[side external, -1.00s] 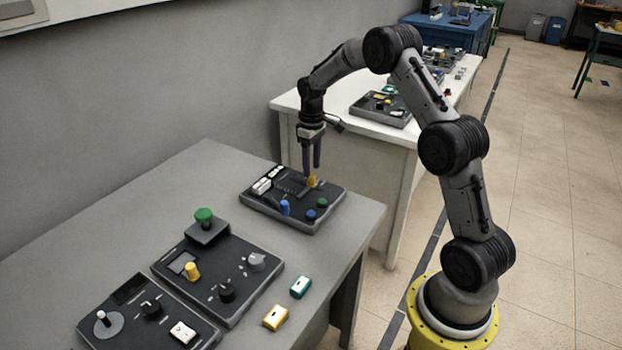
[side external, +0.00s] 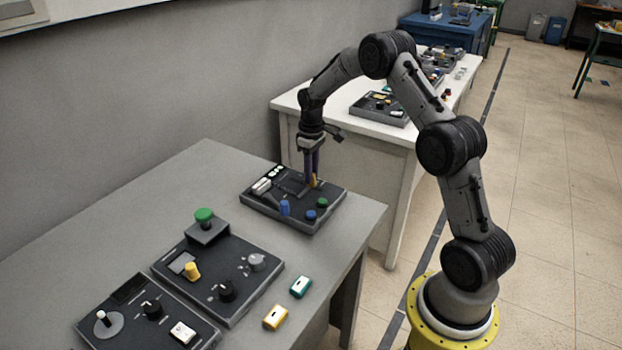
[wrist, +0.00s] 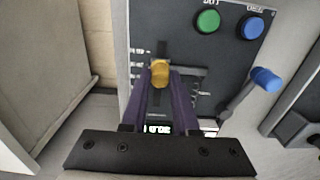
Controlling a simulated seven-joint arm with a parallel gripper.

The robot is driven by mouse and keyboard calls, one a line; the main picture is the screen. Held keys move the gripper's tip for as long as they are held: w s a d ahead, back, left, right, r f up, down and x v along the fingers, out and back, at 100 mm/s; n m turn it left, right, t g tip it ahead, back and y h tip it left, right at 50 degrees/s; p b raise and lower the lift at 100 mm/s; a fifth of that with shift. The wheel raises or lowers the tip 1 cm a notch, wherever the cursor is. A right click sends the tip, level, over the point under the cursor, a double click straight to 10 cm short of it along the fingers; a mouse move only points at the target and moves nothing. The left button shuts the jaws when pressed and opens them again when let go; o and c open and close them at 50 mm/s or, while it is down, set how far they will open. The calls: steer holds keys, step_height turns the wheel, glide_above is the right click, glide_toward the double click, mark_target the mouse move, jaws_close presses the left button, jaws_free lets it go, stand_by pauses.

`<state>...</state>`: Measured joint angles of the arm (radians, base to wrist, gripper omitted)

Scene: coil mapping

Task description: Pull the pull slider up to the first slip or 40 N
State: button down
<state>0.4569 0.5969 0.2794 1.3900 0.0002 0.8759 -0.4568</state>
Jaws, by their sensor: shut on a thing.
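The pull slider appears to be the orange-yellow knob (wrist: 160,73) on the far black panel (side external: 328,207). In the wrist view the knob sits between the purple fingertips of my gripper (wrist: 161,79). My gripper (side external: 313,182) reaches down to the panel in the side view and is shut on the knob. The knob (side external: 315,180) is partly hidden by the fingers in the side view. A dark slot or track shows beside the knob. A small lit display (wrist: 157,128) shows between the fingers; its digits are too small to read.
A blue lever (side external: 285,208), a green button (wrist: 208,21) and a blue button (wrist: 253,27) share the panel. Two more control panels (side external: 219,275) (side external: 148,318) lie nearer on the grey table (side external: 130,225).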

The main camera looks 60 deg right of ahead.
mark_target(318, 189)
steer(key=shift+s, duration=0.85)
steer(key=shift+s+r, duration=0.1)
steer(key=shift+s, duration=0.05)
stand_by(0.7)
steer(key=shift+d, duration=0.1)
steer(key=c, duration=0.8)
jaws_free()
steer(key=shift+o, duration=0.2)
step_height(318, 189, up, 7)
